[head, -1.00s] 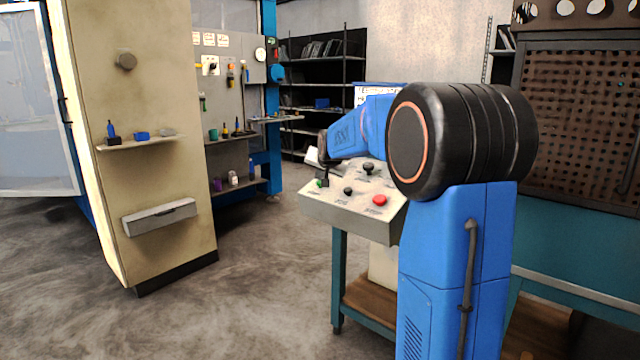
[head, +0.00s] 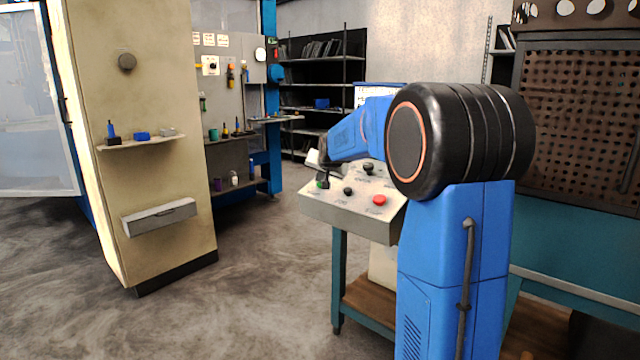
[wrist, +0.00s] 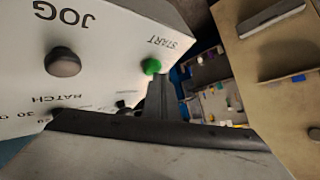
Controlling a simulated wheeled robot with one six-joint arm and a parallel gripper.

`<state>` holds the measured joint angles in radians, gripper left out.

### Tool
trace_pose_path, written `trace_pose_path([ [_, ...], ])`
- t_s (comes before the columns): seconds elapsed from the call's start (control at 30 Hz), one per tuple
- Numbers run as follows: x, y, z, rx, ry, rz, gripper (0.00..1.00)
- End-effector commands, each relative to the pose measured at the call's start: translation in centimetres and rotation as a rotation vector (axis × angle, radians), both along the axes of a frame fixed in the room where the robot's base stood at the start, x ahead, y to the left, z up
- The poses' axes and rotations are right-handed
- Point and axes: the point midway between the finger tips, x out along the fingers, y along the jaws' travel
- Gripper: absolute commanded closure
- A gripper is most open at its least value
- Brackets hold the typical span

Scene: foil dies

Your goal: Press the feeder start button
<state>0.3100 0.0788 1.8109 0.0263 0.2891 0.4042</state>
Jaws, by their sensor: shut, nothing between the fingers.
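The green start button (wrist: 151,66) sits beside the word START on the pale control panel (wrist: 110,75) in the wrist view. In the head view a bit of green (head: 321,185) shows at the panel's left corner, partly covered by my gripper (head: 324,179). My gripper is shut and empty. In the wrist view its dark fingers (wrist: 160,84) reach up close to the green button, their tips just below and right of it. I cannot tell whether they touch it or whether the button is pushed in.
A dark JOG button (wrist: 62,62) and a BATCH dial share the panel. In the head view a red button (head: 380,200) and black knobs (head: 368,167) stand near my gripper. A beige cabinet (head: 140,180) stands left, with open floor between.

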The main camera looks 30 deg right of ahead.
Motion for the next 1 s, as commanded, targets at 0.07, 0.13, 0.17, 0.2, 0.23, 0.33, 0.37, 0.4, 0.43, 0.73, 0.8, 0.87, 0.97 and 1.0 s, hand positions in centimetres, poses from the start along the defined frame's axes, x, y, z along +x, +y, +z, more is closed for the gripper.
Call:
trace_pose_path([
  [0.07, 0.0, 0.0, -0.1, 0.0, 0.001, 0.0, 1.0],
  [0.13, 0.0, -0.1, -0.2, 0.0, 0.001, 0.0, 1.0],
  [0.17, 0.0, -0.1, -0.2, 0.0, 0.001, 0.0, 1.0],
  [0.2, 0.0, -0.1, -0.3, 0.0, 0.001, 0.0, 1.0],
  [0.23, 0.0, -0.1, -0.3, 0.0, 0.001, 0.0, 1.0],
  [0.33, 0.0, -0.1, -0.3, 0.0, 0.001, 0.0, 1.0],
  [0.37, 0.0, -0.1, -0.3, 0.0, 0.001, 0.0, 1.0],
  [0.4, 0.0, -0.1, -0.3, 0.0, 0.001, 0.0, 1.0],
  [0.43, 0.0, -0.1, -0.3, 0.0, 0.001, 0.0, 1.0],
  [0.73, 0.0, 0.1, 0.3, 0.001, 0.001, 0.0, 1.0],
  [0.8, 0.0, 0.2, 0.6, 0.002, 0.0, 0.001, 1.0],
  [0.87, -0.1, 0.3, 0.9, 0.001, -0.001, 0.0, 1.0],
  [0.97, -0.1, 0.4, 1.3, 0.0, -0.001, 0.001, 1.0],
  [1.0, -0.1, 0.5, 1.4, 0.0, 0.0, 0.0, 1.0],
])
